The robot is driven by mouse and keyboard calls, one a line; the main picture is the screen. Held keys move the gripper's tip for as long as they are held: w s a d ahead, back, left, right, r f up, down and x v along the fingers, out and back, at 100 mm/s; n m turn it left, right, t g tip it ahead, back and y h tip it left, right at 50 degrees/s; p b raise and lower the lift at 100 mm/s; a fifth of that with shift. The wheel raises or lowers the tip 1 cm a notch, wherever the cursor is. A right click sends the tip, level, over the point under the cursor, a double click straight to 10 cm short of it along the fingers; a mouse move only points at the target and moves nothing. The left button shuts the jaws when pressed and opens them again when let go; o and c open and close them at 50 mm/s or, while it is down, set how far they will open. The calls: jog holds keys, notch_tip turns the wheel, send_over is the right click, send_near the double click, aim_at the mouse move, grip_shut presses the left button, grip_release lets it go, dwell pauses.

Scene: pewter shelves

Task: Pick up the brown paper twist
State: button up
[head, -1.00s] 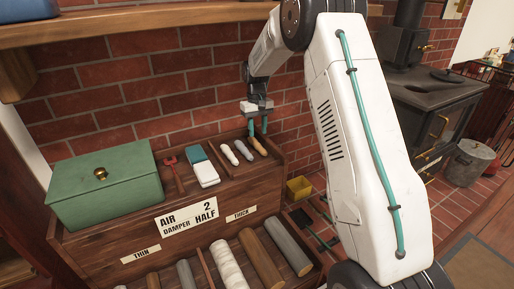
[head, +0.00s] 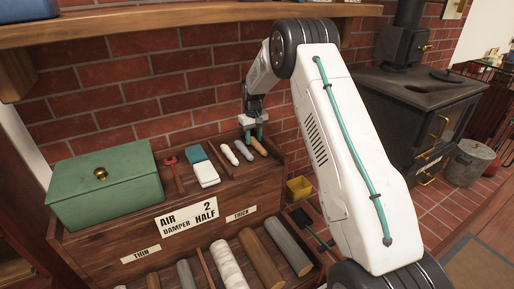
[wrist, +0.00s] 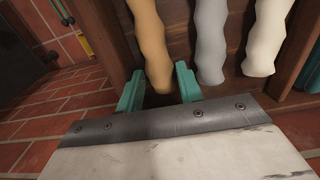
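The brown paper twist (head: 259,147) lies at the right end of a row of three on top of the wooden shelf unit. It also shows in the wrist view (wrist: 150,45). A grey twist (head: 243,150) and a cream twist (head: 229,154) lie to its left in the head view. My gripper (head: 253,135) is over the back end of the brown twist. In the wrist view its teal fingers (wrist: 159,84) are apart, one on each side of the brown twist's near end, with small gaps visible. Whether the tips reach down beside it is hard to tell.
A green box (head: 105,188), a red tool (head: 173,172) and a white-and-teal block (head: 206,175) share the shelf top. Larger rolls lie on the lower shelf. The brick wall (head: 120,90) is close behind my gripper. A black stove (head: 425,110) stands right.

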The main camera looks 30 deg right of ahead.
jog(key=c, duration=0.6)
jog(key=shift+r, duration=0.1)
